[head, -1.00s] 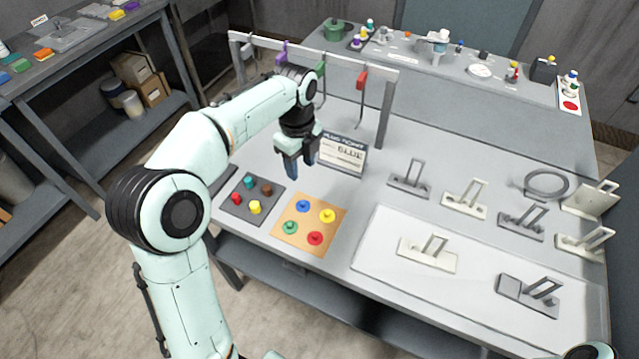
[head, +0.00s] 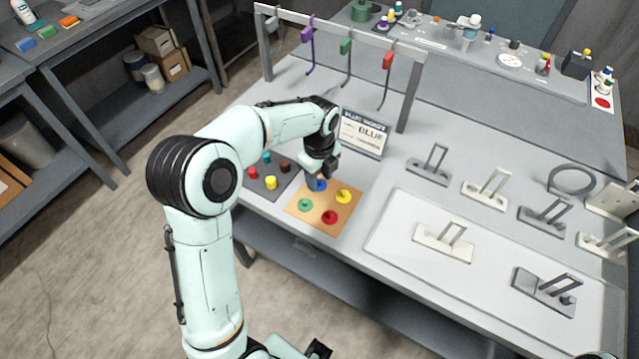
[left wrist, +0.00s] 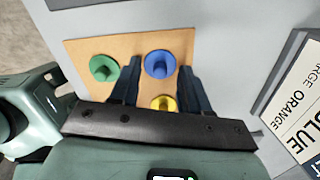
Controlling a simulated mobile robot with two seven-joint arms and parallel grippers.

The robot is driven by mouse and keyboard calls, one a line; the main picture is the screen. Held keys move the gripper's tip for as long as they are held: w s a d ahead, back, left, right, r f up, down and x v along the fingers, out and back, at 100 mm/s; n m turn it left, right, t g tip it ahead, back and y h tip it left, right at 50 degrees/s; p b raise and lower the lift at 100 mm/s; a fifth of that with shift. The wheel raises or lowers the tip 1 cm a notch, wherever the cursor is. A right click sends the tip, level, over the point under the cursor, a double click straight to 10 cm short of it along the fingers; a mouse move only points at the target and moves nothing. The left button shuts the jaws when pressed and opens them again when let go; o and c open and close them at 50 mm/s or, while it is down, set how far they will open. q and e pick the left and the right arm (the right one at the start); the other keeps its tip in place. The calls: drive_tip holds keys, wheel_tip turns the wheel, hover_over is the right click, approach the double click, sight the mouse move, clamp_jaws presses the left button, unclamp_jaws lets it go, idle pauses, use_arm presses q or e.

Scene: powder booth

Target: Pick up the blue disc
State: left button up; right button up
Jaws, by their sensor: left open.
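The blue disc (head: 320,186) with its raised knob lies on the tan board (head: 326,207), at the board's back left in the head view. My left gripper (head: 317,180) points down at the disc and partly hides it. In the left wrist view the blue disc (left wrist: 158,64) appears between the tips of the two dark open fingers (left wrist: 160,72). No grip on it shows.
Green (head: 305,205), yellow (head: 343,196) and red (head: 330,217) discs share the board. A dark tray (head: 262,188) with coloured pegs is at its left. A sign reading BLUE (head: 363,133) stands behind. A hook rack (head: 340,43) rises beyond it.

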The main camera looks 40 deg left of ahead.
use_arm(q)
drive_tip(key=shift+f, duration=0.3)
clamp_jaws()
drive_tip(key=shift+r, duration=0.15)
